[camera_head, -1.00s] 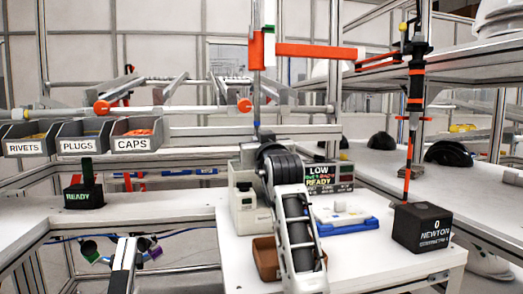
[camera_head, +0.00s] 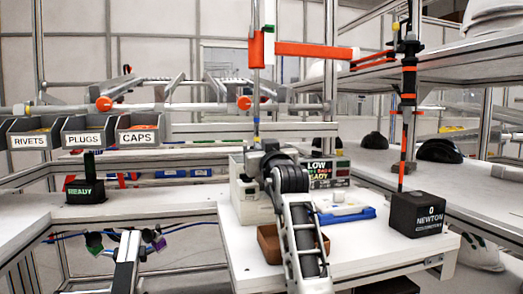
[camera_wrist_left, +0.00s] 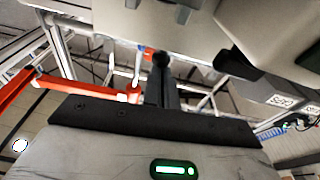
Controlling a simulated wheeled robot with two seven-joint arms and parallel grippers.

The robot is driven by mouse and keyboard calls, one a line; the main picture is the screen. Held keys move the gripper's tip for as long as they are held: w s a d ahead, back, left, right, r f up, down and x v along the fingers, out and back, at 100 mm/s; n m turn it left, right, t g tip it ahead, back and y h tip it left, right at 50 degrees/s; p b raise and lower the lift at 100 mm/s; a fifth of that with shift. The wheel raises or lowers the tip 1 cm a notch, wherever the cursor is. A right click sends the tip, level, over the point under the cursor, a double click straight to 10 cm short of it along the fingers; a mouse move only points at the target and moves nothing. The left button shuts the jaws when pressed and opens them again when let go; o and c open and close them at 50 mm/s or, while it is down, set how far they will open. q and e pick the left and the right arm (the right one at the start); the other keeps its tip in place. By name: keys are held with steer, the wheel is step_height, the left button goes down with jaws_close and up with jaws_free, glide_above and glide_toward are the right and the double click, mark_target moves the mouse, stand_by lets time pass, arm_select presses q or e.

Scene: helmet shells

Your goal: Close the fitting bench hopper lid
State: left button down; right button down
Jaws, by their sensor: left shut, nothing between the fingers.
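My left gripper (camera_head: 257,158) is at the far end of my arm in the middle of the head view, beside a cream box (camera_head: 246,207) on the white bench, which looks like the hopper. The wrist and arm hide part of this box. In the left wrist view the dark fingers (camera_wrist_left: 161,62) are shut and empty. They point toward a pale cream surface (camera_wrist_left: 185,28); I cannot tell whether they touch it. A larger cream body (camera_wrist_left: 270,30) is at upper right. The lid cannot be clearly told from the hopper body. My right gripper is out of view.
A brown tray (camera_head: 268,246), blue tray (camera_head: 350,217), LOW/READY display (camera_head: 321,172) and black NEWTON block (camera_head: 418,213) crowd the bench. An orange bar (camera_head: 310,50) hangs above. RIVETS, PLUGS and CAPS bins (camera_head: 140,135) stand at left.

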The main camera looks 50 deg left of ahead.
arm_select(q)
steer(key=shift+w+f, duration=0.1)
steer(key=shift+f, duration=0.2)
steer(key=s+d+r+p, duration=0.1)
steer(key=s+d+r, duration=0.8)
steer(key=r, duration=0.4)
steer(key=shift+s+d+r, duration=0.15)
steer(key=shift+d+r, duration=0.15)
steer(key=shift+d, duration=0.5)
